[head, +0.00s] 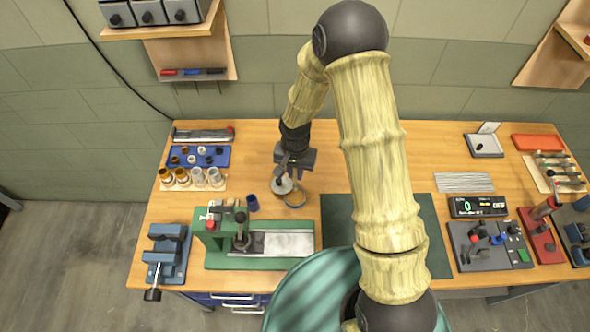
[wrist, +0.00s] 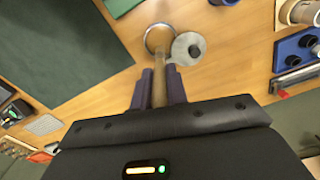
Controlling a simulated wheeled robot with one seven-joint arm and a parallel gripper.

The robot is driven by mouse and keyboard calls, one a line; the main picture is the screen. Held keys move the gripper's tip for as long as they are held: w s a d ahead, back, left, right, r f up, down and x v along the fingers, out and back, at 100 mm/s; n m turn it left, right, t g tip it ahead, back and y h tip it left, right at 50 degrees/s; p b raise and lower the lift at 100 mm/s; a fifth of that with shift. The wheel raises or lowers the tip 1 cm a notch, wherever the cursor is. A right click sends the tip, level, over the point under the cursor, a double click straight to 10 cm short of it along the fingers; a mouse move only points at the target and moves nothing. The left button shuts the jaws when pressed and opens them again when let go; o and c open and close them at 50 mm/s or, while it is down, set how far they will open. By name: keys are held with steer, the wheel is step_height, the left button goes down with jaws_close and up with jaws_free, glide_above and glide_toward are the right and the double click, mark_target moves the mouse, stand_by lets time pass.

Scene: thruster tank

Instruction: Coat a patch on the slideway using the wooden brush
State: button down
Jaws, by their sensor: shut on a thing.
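My gripper (head: 291,172) is over the middle of the bench. In the wrist view its purple fingers (wrist: 159,88) are shut on the wooden brush (wrist: 159,72), whose pale handle points away from me. The brush's far end overlaps a round, metal-rimmed dish (head: 296,199); I cannot tell whether it touches inside. The dish also shows in the wrist view (wrist: 158,30). A grey disc with a dark centre (wrist: 187,49) lies close beside it. The slideway (head: 288,244) is the flat grey bed on the green machine (head: 215,260), in front of my gripper. No coated patch can be made out on it.
A dark green mat (head: 335,208) lies to the right, partly hidden by my arm. Several jars (head: 190,178) and a blue tray (head: 221,155) are at left. A blue vise (head: 166,255) is front left.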

mark_target(295, 183)
steer(key=shift+f+b, duration=1.2)
steer(key=shift+f, duration=0.95)
steer(key=shift+w+f+b, duration=0.15)
steer(key=shift+f+b, duration=0.25)
steer(key=shift+f, duration=0.05)
steer(key=shift+a, duration=0.15)
steer(key=shift+d, duration=0.2)
steer(key=shift+s+a+f, duration=0.1)
steer(key=shift+s+a, duration=0.05)
steer(key=shift+s, duration=0.05)
stand_by(0.4)
stand_by(0.4)
steer(key=shift+w+r+p, duration=0.15)
steer(key=shift+r+p, duration=0.15)
steer(key=shift+r, duration=0.3)
steer(key=shift+r+p, duration=1.95)
steer(key=shift+r, duration=1.05)
